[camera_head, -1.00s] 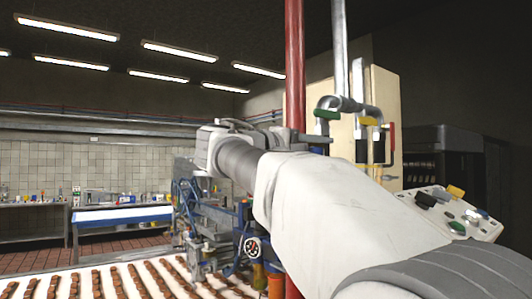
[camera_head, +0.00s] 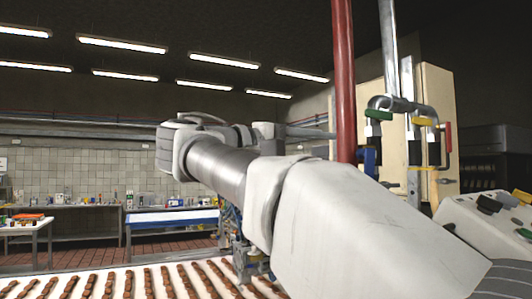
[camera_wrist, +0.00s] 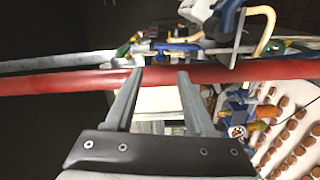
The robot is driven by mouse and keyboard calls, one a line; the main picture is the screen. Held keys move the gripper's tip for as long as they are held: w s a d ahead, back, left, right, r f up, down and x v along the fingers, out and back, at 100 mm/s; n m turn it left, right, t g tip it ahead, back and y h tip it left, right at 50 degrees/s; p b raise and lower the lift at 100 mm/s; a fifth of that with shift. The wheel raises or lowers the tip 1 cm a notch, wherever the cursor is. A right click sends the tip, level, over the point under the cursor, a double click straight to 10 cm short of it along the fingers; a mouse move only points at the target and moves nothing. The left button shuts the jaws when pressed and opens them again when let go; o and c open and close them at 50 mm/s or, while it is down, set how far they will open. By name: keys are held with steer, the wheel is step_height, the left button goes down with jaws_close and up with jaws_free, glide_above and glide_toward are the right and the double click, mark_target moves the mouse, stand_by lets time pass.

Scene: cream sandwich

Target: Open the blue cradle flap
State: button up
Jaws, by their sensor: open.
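My gripper (camera_wrist: 160,73) is open and empty in the wrist view, its two fingers apart, with the red pipe (camera_wrist: 70,83) crossing behind the fingertips. Blue parts of the machine (camera_wrist: 228,18) show beyond the pipe at the upper right, beside a pale curved part. I cannot tell which blue part is the cradle flap, or whether it is open or shut. In the head view my arm hides much of the machine, and a small blue part (camera_head: 369,162) shows just right of the red pipe (camera_head: 344,70). My fingertips are not visible there.
The conveyor (camera_head: 100,284) with rows of brown bars runs along the lower left. Grey pipes with coloured valve handles (camera_head: 398,104) stand at the right, before a cream cabinet (camera_head: 440,85). A control panel (camera_head: 490,215) is at the far right. A blue-sided bench (camera_head: 172,220) stands behind.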

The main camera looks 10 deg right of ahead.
steer(key=v, duration=0.4)
steer(key=shift+s+a, duration=0.1)
steer(key=shift+a, duration=0.1)
